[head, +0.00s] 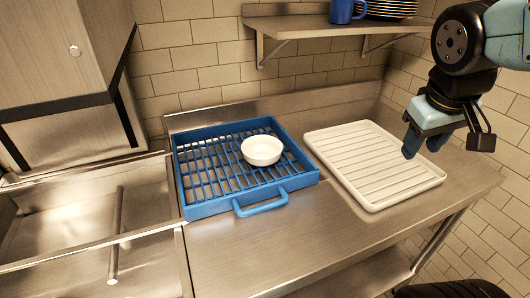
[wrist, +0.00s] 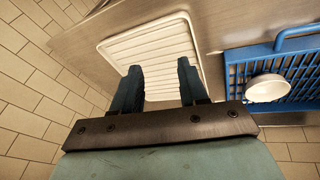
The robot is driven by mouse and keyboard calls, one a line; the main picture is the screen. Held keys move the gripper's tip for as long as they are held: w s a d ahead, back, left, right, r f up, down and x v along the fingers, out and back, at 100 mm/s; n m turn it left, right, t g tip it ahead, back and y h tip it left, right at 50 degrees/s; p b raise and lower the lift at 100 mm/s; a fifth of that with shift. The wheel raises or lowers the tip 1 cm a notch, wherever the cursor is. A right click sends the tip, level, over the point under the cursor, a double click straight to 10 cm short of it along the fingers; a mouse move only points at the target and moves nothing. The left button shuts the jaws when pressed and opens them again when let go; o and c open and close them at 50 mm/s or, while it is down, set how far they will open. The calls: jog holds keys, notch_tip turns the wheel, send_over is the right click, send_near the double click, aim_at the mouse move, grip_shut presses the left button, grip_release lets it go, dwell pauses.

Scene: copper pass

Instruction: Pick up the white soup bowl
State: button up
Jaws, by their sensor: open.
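The white soup bowl (head: 262,150) stands upright in the blue dish rack (head: 207,208), toward its right side. It also shows in the wrist view (wrist: 267,88) at the right, inside the blue rack (wrist: 233,75). My gripper (head: 424,148) is above the right part of the white drainboard, to the right of the bowl and well apart from it. In the wrist view my gripper (wrist: 158,72) has its two fingers spread, with nothing between them but the drainboard below.
The ribbed white drainboard (head: 375,205) lies on the steel counter (head: 300,240) right of the rack. A steel sink (head: 60,230) is at the left. A wall shelf (head: 300,27) above holds a blue mug (head: 341,11) and stacked plates (head: 391,9). The front counter is clear.

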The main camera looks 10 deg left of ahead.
jog(key=w+a+f+n+g+h, duration=0.1)
jog(key=w+a+f+n+h, duration=0.25)
jog(key=a+n, duration=0.3)
jog(key=n+t, duration=1)
jog(key=n, duration=0.9)
send_near(277, 157)
jog(key=shift+m+h, duration=0.25)
jog(key=x, duration=1)
jog(key=shift+w+a+r, duration=0.2)
jog(key=shift+w, duration=0.3)
jog(key=shift+c, duration=0.3)
grip_shut()
